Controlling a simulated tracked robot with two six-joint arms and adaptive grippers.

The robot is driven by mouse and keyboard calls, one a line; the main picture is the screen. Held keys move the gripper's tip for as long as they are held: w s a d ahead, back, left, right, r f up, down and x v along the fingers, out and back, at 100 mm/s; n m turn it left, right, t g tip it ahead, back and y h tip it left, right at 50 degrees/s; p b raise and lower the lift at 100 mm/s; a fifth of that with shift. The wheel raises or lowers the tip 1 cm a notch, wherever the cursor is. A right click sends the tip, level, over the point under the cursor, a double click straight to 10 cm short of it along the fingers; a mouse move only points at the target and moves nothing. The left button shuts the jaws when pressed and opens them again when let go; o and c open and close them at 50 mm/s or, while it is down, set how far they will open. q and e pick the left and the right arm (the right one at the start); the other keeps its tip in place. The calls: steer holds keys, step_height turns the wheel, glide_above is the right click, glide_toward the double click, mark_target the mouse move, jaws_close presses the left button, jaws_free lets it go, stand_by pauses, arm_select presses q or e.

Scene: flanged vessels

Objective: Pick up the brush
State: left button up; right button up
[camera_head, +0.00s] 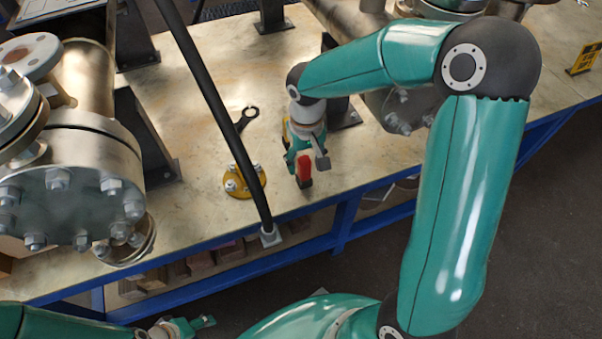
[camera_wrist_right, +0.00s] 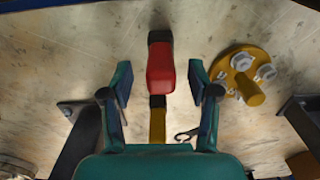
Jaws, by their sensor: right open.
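A red and black object (camera_head: 304,170), which looks like the brush, is on the bench near its front edge. In the right wrist view its red part (camera_wrist_right: 160,68) lies between the spread fingers of my right gripper (camera_wrist_right: 160,85), with a gap on each side. A yellow strip (camera_wrist_right: 157,126) lies in line behind it; whether they are joined I cannot tell. In the head view my right gripper (camera_head: 306,159) is open, pointing down over the object and partly hiding it. My left gripper (camera_head: 190,325) is at the bottom left, away from the bench top; its opening is unclear.
A yellow flange with bolts (camera_head: 244,183) lies just left of the brush, and a black wrench (camera_head: 246,117) lies behind it. A black pole (camera_head: 215,100) crosses the view. A large flanged vessel (camera_head: 75,205) stands at left.

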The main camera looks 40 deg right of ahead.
mark_target(304, 169)
steer(key=f, duration=0.4)
steer(key=shift+w+f+b, duration=0.15)
steer(key=shift+w+b, duration=0.15)
steer(key=shift+c, duration=0.3)
jaws_close()
